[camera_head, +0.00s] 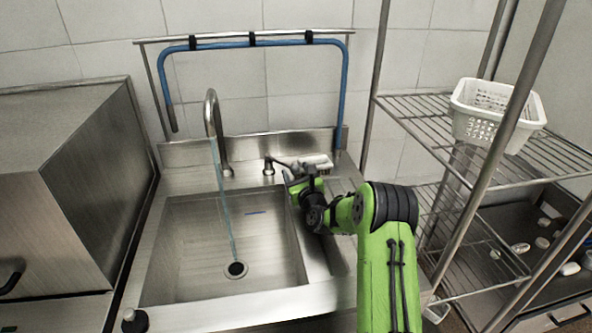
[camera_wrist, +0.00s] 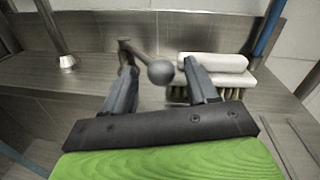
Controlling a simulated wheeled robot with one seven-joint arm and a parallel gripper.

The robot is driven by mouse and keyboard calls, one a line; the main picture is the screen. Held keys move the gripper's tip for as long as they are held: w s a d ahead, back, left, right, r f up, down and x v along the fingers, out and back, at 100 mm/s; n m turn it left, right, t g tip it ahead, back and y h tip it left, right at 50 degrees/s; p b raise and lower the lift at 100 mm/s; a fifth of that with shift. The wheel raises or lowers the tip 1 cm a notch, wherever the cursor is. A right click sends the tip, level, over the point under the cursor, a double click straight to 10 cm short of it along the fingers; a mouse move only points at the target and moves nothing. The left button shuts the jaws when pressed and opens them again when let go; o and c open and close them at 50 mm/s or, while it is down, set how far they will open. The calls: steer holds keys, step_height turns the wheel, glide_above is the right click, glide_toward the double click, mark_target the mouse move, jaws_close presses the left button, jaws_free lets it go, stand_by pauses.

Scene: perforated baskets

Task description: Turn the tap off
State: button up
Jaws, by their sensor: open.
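The curved metal tap spout (camera_head: 212,112) stands at the back of the sink (camera_head: 175,250), and a thin bluish stream of water (camera_head: 226,205) runs from it to the drain. The tap's lever (camera_head: 270,163) is on the ledge to the right of the spout. In the wrist view the lever ends in a grey ball knob (camera_wrist: 160,72). My gripper (camera_head: 288,177) is open at the back right of the sink. In the wrist view my gripper (camera_wrist: 159,68) has its fingers apart on either side of the knob. Whether either finger touches it I cannot tell.
A white-backed brush (camera_wrist: 213,65) lies on the ledge close beside my right finger. A blue hose (camera_head: 250,44) hangs on a rail behind. A steel box (camera_head: 75,180) stands left; a wire rack with a white basket (camera_head: 495,112) stands right.

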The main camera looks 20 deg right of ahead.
steer(key=shift+w, duration=0.35)
jaws_close()
steer(key=shift+r, duration=0.1)
